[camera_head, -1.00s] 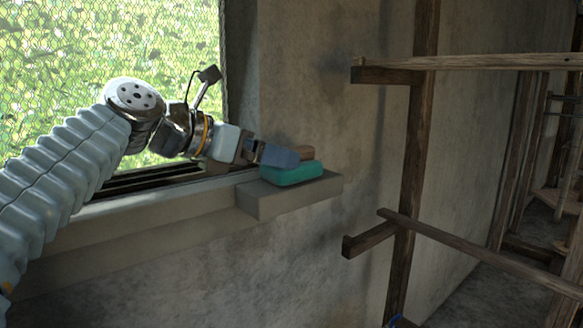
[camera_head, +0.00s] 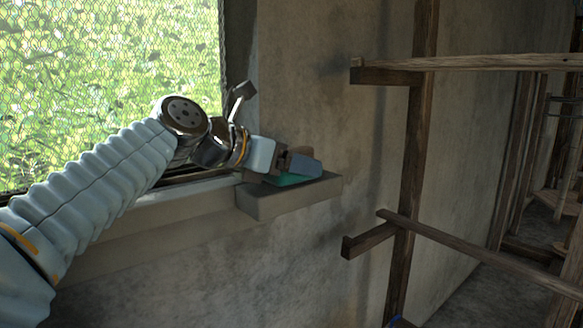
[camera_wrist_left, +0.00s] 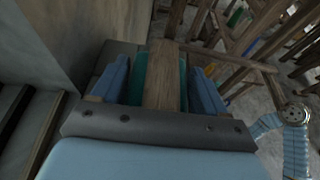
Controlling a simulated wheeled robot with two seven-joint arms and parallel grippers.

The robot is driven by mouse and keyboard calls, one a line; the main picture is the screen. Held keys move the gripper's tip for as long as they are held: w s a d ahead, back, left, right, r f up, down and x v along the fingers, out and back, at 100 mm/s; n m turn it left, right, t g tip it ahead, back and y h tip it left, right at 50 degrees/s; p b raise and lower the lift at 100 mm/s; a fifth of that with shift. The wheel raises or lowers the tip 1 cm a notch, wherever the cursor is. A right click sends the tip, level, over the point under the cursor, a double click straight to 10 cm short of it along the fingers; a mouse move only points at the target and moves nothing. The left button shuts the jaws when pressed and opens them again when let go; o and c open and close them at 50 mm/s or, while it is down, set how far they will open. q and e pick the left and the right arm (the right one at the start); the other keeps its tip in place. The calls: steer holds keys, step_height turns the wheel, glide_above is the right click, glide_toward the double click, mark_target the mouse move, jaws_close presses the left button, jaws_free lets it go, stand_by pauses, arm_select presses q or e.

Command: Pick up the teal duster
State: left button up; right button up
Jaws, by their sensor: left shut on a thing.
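The teal duster (camera_head: 288,181) lies on the stone block at the end of the window sill, largely hidden behind my left gripper (camera_head: 304,166) in the head view. In the left wrist view the duster shows as a teal body (camera_wrist_left: 139,80) with a brown wooden back or handle on top. The blue fingers of my left gripper (camera_wrist_left: 158,88) stand on both sides of it, and the gripper is shut on it. The duster still appears to rest on the block or very near it.
The stone block (camera_head: 262,202) juts from the sill (camera_head: 140,206) below a wire-mesh window (camera_head: 100,70). The plaster wall (camera_head: 320,110) is close behind. Wooden loom beams (camera_head: 415,150) stand to the right, with open air between them and the block.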

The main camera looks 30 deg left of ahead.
arm_select(q)
steer(key=shift+c, duration=0.8)
steer(key=shift+r, duration=0.15)
